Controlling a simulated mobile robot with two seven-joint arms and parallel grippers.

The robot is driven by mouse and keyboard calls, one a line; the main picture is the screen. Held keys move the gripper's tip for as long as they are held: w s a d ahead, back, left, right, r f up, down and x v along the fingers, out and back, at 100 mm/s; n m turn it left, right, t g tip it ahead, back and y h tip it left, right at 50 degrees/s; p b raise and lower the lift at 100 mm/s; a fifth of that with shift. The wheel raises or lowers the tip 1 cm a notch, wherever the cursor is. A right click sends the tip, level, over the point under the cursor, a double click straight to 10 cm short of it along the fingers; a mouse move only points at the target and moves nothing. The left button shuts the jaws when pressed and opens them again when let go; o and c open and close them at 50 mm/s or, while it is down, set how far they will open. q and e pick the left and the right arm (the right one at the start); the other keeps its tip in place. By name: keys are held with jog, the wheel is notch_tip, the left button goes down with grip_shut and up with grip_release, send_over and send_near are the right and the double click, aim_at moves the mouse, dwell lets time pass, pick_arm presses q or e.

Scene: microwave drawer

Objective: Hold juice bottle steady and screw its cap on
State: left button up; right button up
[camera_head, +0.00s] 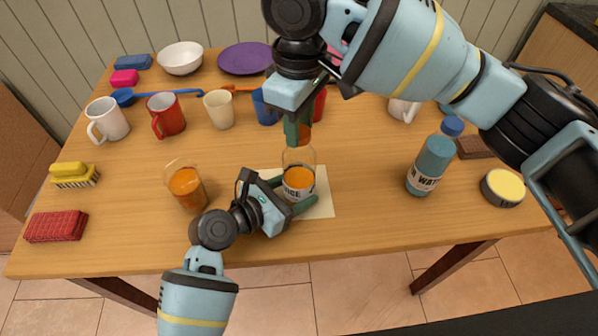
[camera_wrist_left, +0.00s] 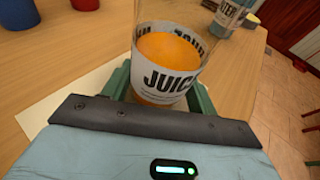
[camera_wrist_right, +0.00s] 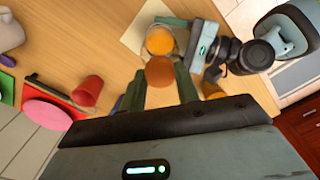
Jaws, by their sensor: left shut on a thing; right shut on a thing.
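The juice bottle (camera_head: 299,180) is clear with a white label and orange juice inside. It stands upright on a pale mat (camera_head: 322,199). My left gripper (camera_head: 296,193) is shut around its lower body; in the left wrist view (camera_wrist_left: 165,80) the green fingers lie on either side of it. My right gripper (camera_head: 298,132) points down above the bottle, shut on a round orange-brown cap (camera_wrist_right: 160,71). In the right wrist view the bottle (camera_wrist_right: 161,40) shows beyond the cap. I cannot tell whether the cap touches the bottle's mouth.
A glass of juice (camera_head: 187,187) stands left of my left gripper. A blue water bottle (camera_head: 432,164) is to the right. Mugs, cups, a white bowl (camera_head: 181,58) and a purple plate (camera_head: 245,58) are further back. The table's front right is clear.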

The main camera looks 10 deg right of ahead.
jog(key=m, duration=0.4)
jog(key=shift+m, duration=2.5)
jog(key=m, duration=0.4)
jog(key=shift+m, duration=0.4)
jog(key=m, duration=0.4)
jog(key=shift+m, duration=0.3)
